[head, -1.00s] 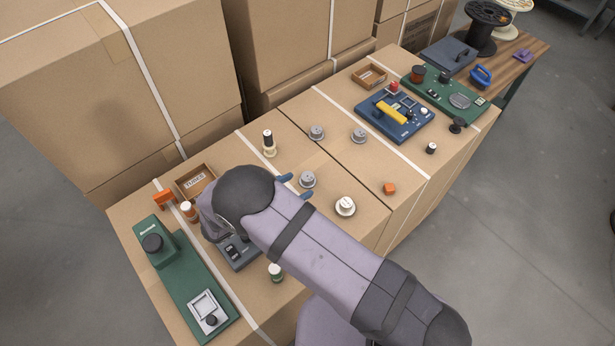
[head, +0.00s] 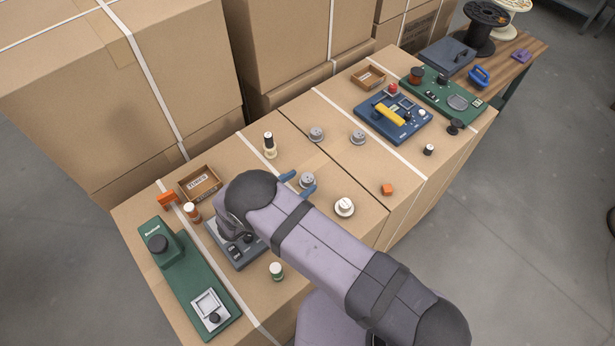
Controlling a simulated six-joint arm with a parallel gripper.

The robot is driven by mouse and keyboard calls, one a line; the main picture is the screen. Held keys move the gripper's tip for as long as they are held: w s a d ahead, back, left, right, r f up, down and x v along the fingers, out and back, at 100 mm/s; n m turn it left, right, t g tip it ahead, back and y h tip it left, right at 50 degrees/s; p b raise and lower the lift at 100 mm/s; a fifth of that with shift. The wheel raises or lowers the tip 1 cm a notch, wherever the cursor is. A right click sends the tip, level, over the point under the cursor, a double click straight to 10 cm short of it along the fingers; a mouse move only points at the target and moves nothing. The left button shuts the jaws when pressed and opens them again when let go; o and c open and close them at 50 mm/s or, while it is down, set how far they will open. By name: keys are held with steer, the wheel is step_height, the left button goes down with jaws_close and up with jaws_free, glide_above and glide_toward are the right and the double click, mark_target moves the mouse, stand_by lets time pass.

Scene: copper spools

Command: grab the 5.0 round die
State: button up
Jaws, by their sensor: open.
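Several round dies stand on the cardboard box top, and I cannot read their size marks. One grey round die (head: 307,180) is right at my gripper (head: 299,183). My gripper's two blue fingers are open, one on the far side and one on the near side of this die, which shows partly between their tips. I cannot tell whether they touch it. Two more grey round dies, one to the left (head: 316,134) and one to the right (head: 358,138), stand farther back. A whiter round piece (head: 344,207) stands to the right of my gripper.
A wooden tray (head: 187,190), an orange piece (head: 169,198) and a green machine (head: 190,280) lie at the left. A grey device (head: 234,250) sits under my arm. An orange cube (head: 387,189) and a blue device (head: 376,121) are at the right. Clear cardboard lies between.

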mark_target(304, 181)
steer(key=shift+p+x, duration=0.35)
steer(key=shift+x, duration=1)
jaws_close()
steer(key=shift+r, duration=0.15)
step_height(304, 181, up, 10)
steer(key=b, duration=0.2)
steer(key=shift+b, duration=0.4)
